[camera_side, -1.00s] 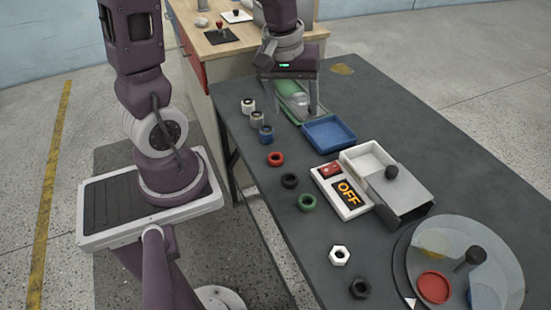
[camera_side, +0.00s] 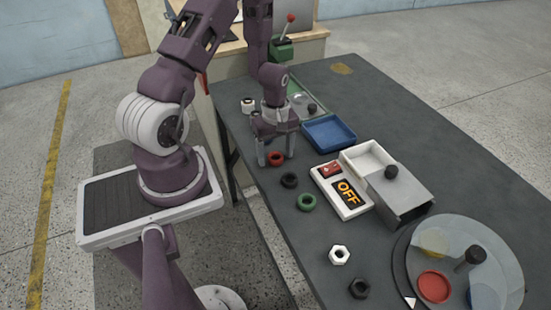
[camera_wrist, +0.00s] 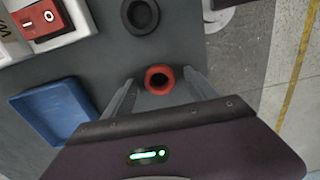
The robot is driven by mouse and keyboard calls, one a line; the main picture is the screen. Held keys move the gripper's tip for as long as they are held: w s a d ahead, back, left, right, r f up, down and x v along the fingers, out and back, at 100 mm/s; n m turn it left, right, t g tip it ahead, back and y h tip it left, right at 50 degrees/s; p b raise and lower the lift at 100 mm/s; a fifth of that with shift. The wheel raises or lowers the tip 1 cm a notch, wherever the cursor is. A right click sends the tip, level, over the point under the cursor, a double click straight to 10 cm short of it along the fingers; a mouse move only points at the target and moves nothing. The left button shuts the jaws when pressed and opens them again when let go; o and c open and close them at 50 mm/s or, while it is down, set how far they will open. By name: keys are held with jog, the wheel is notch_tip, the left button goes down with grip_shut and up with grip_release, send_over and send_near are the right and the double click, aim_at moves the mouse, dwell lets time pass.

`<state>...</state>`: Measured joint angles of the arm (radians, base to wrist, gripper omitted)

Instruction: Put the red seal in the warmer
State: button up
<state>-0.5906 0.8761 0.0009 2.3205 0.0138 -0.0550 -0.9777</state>
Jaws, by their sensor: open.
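The red seal (camera_side: 276,158) is a small thick ring lying on the dark table; it also shows in the wrist view (camera_wrist: 159,80). My gripper (camera_side: 276,161) is open and points down over the seal, with one finger on each side of it. In the wrist view the seal lies between the fingertips (camera_wrist: 160,83). I cannot tell whether they touch it. The warmer (camera_side: 425,196) is a white box with a grey lid and black knob; part of its pale inside shows. Its panel (camera_side: 345,192) reads OFF beside a red switch (camera_side: 330,169).
A black ring (camera_side: 289,180) and a green ring (camera_side: 307,202) lie near the red seal. A blue tray (camera_side: 329,131) stands behind the warmer. White (camera_side: 339,255) and black (camera_side: 359,288) nuts and a clear-covered round dish (camera_side: 480,240) are at the front.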

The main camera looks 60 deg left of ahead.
grip_shut()
notch_tip(320, 180, up, 10)
jog(key=r, duration=0.1)
send_over(368, 170)
notch_tip(368, 170, down, 10)
jog(key=shift+r, duration=0.1)
